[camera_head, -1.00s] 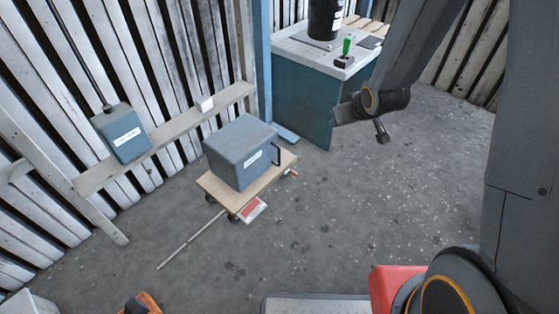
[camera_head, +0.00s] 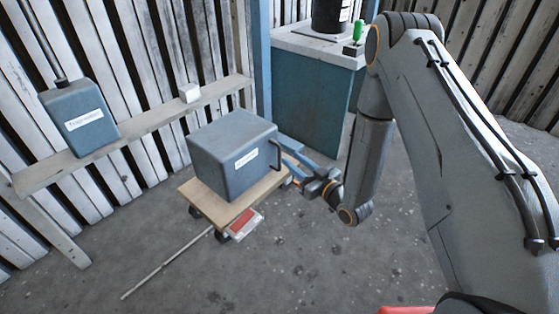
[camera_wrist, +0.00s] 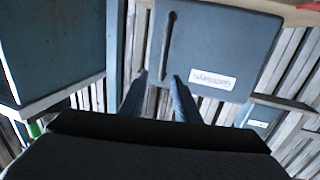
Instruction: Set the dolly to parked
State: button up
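The dolly is a low wooden platform on dark casters (camera_head: 208,205), with a grey labelled box (camera_head: 228,150) on top. A red and white plate (camera_head: 243,222) sits at its front edge near a caster. A thin pale rod (camera_head: 165,267) reaches from there along the floor. My gripper (camera_head: 288,164) is low at the dolly's right end, near the box's dark side handle (camera_head: 275,154). Contact cannot be told.
A teal cabinet (camera_head: 308,95) with a pale top stands behind the gripper. A slatted wall has a wooden ledge (camera_head: 150,125) with a grey canister (camera_head: 80,118) and a small white block (camera_head: 189,93). The floor in front is open.

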jog(key=b+x, duration=0.3)
jog(key=x, duration=0.4)
jog(key=shift+w+a+f+b, duration=0.2)
jog(key=shift+a+b, duration=0.15)
jog(key=shift+a, duration=0.05)
grip_shut()
